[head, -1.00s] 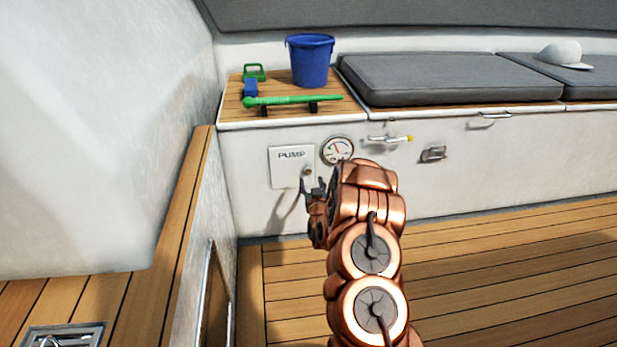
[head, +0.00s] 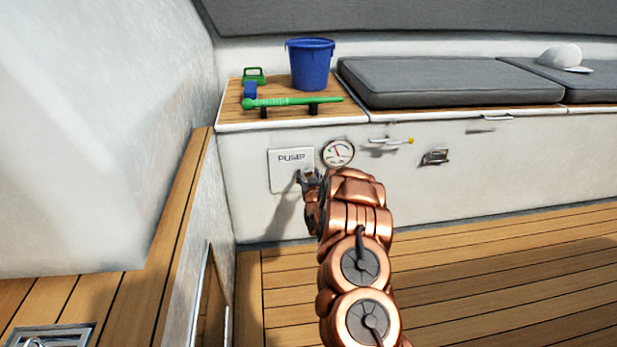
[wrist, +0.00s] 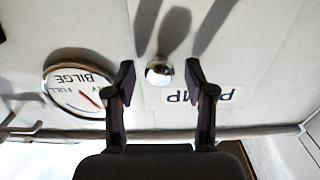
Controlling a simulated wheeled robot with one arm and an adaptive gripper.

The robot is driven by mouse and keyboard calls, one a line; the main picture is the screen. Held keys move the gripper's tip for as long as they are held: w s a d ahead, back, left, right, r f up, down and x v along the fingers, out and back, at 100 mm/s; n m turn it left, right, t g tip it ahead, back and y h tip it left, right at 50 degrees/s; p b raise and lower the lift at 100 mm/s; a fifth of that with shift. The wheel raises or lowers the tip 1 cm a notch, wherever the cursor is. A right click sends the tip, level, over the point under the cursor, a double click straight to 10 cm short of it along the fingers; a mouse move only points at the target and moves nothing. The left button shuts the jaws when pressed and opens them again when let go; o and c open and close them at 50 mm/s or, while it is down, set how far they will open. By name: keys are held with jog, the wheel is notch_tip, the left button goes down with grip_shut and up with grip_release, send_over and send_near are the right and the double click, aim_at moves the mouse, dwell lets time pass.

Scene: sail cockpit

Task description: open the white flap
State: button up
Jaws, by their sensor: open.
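The white flap (head: 285,167), marked PUMP, is set in the white locker front and looks shut. Its lettering also shows in the wrist view (wrist: 205,95), upside down. A round shiny knob (wrist: 159,72) sits on the flap. My gripper (wrist: 159,74) is open, with one finger on each side of the knob; I cannot tell whether either touches it. In the head view my gripper (head: 308,178) is in front of the flap's lower right part and hides the knob there.
A bilge gauge (head: 338,153) is right of the flap, then a lever with a yellow tip (head: 392,141) and a metal latch (head: 435,157). A blue bucket (head: 310,63) and a green-handled tool (head: 290,102) are on the locker top. The wooden floor is clear.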

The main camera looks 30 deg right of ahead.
grip_shut()
dwell(0.3)
dwell(0.3)
